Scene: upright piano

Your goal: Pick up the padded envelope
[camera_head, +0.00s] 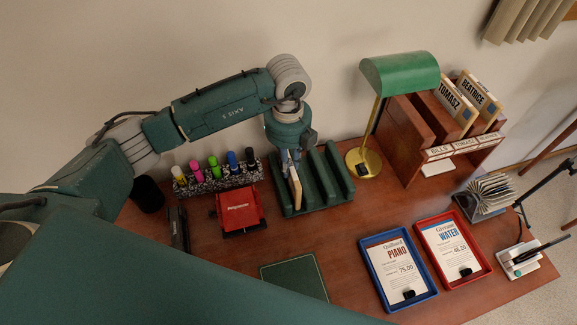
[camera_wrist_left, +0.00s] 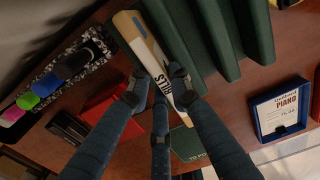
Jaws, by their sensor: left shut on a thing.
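The padded envelope (camera_head: 296,191) is a thin tan piece standing on edge at the left side of the green slotted rack (camera_head: 335,178). In the left wrist view the envelope (camera_wrist_left: 138,38) shows a tan edge and a white face with dark lettering, partly covered by the fingers. My left gripper (camera_head: 291,158) points down over it, shut on its upper part. In the left wrist view the fingers of my left gripper (camera_wrist_left: 162,85) close around it from both sides. Whether its lower edge touches the rack is hidden. My right gripper is not in view.
A marker holder (camera_head: 218,178) and a red box (camera_head: 238,208) stand left of the rack. A green-shaded brass lamp (camera_head: 400,73) and a wooden sorter (camera_head: 410,130) stand right of it. Blue (camera_head: 373,274) and red (camera_head: 485,268) trays lie in front.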

